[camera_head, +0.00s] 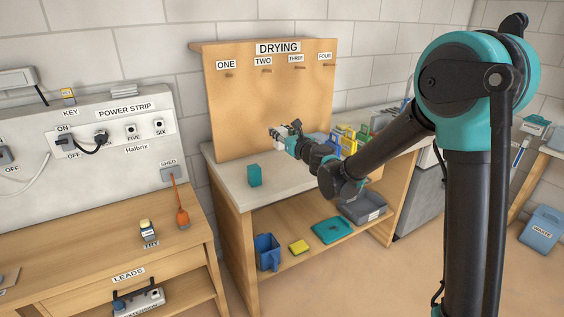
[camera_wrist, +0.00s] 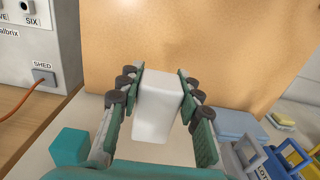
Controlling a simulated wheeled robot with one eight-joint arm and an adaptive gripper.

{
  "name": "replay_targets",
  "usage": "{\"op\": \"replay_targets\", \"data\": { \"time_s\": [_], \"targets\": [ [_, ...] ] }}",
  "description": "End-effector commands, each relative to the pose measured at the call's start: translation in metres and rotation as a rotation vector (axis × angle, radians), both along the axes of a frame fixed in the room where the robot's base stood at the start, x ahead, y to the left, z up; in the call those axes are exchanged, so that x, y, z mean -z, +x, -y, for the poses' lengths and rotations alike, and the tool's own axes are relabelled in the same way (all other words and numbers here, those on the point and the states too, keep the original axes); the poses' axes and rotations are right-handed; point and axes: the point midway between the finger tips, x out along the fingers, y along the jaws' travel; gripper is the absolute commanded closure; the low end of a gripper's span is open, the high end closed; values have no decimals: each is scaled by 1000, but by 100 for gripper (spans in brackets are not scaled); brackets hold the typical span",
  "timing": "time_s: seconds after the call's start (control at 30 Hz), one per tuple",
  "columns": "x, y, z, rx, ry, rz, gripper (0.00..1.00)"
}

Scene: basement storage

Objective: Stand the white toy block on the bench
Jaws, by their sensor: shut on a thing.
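The white toy block (camera_wrist: 158,105) is between the two fingers of my gripper (camera_wrist: 160,88) in the wrist view, with its long side running away from the camera. My gripper is shut on it. In the head view my gripper (camera_head: 284,132) is over the back part of the bench (camera_head: 281,184), in front of the upright wooden board. The block is small and partly hidden by the fingers there. I cannot tell whether the block touches the bench top.
A teal block (camera_head: 254,175) stands on the bench, left of my gripper. The DRYING board (camera_head: 250,105) rises behind. Several coloured holders (camera_head: 348,140) are to the right. The bench front is clear. A shelf below holds a blue bin (camera_head: 267,252) and a teal tray (camera_head: 331,230).

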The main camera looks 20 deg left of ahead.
Motion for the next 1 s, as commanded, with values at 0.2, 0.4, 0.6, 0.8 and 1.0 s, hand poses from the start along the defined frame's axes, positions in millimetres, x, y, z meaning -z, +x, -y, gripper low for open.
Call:
{"op": "replay_targets", "data": {
  "time_s": [0.2,0.4,0.6,0.8,1.0],
  "targets": [
    [50,1,0,1,0,0,94],
    [78,1,0,1,0,0,94],
    [87,0,0,1,0,0,94],
    [109,1,0,1,0,0,94],
    [122,0,0,1,0,0,94]
  ]
}}
